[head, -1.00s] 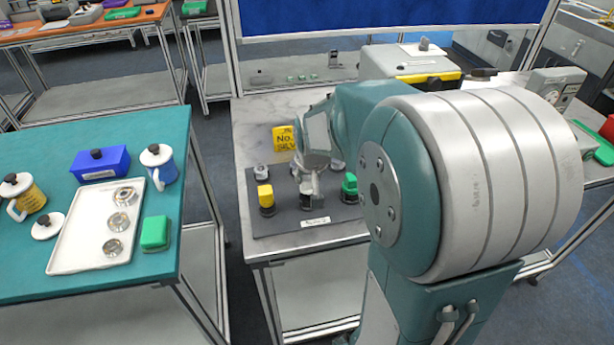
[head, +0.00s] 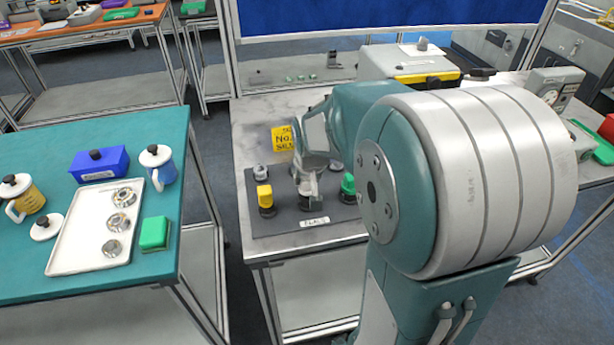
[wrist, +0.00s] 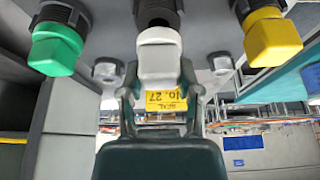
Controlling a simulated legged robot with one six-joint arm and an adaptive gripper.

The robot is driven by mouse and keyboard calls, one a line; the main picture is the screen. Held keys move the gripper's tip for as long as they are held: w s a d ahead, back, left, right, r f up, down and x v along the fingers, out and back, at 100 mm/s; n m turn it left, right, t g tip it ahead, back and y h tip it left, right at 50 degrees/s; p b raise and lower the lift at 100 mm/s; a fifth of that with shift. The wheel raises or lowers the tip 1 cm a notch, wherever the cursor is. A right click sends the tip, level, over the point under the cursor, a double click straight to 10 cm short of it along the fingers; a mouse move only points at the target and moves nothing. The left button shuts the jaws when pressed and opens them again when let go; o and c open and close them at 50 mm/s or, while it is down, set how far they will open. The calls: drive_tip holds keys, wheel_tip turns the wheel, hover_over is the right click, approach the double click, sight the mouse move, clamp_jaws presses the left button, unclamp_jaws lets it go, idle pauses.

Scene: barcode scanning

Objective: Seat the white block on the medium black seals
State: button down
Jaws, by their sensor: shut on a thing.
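The white block (wrist: 159,52) is between the fingers of my gripper (wrist: 160,88) in the wrist view, and the gripper is shut on it. The black threaded seals (wrist: 157,12) are directly at the block's far end; the block appears in line with them, but I cannot tell how deeply it is seated. In the head view my gripper (head: 307,178) is low over the dark board (head: 285,226), between the yellow block and the green block. The white block (head: 308,189) is partly hidden there by the gripper.
The yellow block (head: 264,195) and green block (head: 348,184) stand on black seals on either side. Small grey pieces (head: 261,172) stand behind. A yellow sign (head: 283,138) stands at the board's back. A teal table (head: 60,140) with a white tray (head: 75,245) is left.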

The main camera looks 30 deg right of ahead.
drive_tip(key=shift+f, duration=0.9)
idle(0.7)
drive_tip(key=shift+c, duration=1)
unclamp_jaws()
drive_tip(key=shift+o, duration=1)
drive_tip(key=shift+r, duration=3.75)
